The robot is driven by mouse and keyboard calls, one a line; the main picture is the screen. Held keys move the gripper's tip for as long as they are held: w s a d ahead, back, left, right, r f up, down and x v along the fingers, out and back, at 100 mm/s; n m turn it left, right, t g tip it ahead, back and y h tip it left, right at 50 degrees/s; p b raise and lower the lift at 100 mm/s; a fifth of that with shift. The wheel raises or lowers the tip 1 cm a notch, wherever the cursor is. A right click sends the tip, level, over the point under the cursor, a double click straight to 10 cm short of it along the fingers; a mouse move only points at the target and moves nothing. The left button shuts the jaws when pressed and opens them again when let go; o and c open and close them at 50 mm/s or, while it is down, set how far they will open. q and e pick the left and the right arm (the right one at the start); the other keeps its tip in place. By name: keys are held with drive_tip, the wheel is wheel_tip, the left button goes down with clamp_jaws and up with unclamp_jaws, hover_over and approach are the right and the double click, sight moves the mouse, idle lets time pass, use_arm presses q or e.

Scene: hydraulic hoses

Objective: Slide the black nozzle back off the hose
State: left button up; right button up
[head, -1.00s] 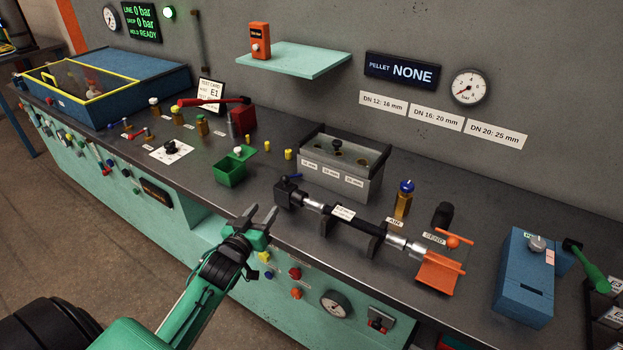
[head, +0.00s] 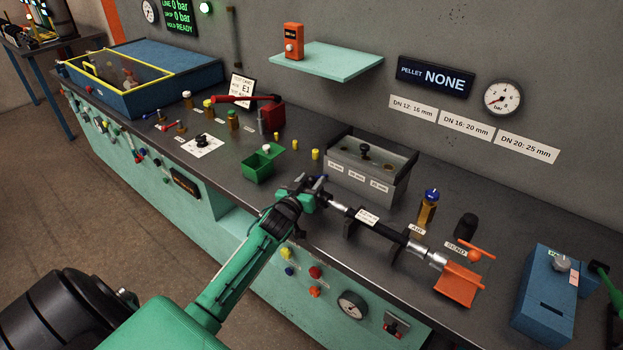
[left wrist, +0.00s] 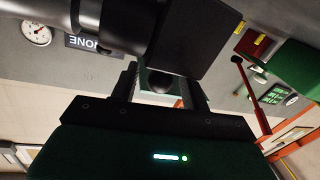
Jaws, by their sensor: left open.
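The black nozzle (left wrist: 205,40) looms large and dark at the top of the left wrist view, with a round dark barrel to its left. In the head view it is mostly hidden behind my left gripper (head: 312,190). The hose (head: 384,229) lies in its cradle, black with silver metal ends and a white label. My left gripper is at the hose's left end. Its fingers (left wrist: 165,85) are open and lie close to the nozzle; whether they touch it I cannot tell. My right gripper is not in view.
An orange clamp (head: 459,284) stands at the hose's right end. A grey box with round holes (head: 376,190) stands behind the hose. A green bin (head: 257,169) is to the left. An amber post with a blue top (head: 427,208) and a blue box (head: 543,296) are to the right.

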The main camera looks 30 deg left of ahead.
use_arm(q)
drive_tip(key=shift+w, duration=0.4)
clamp_jaws()
drive_tip(key=shift+a, duration=0.4)
drive_tip(key=a, duration=0.3)
drive_tip(key=shift+w+r, duration=0.15)
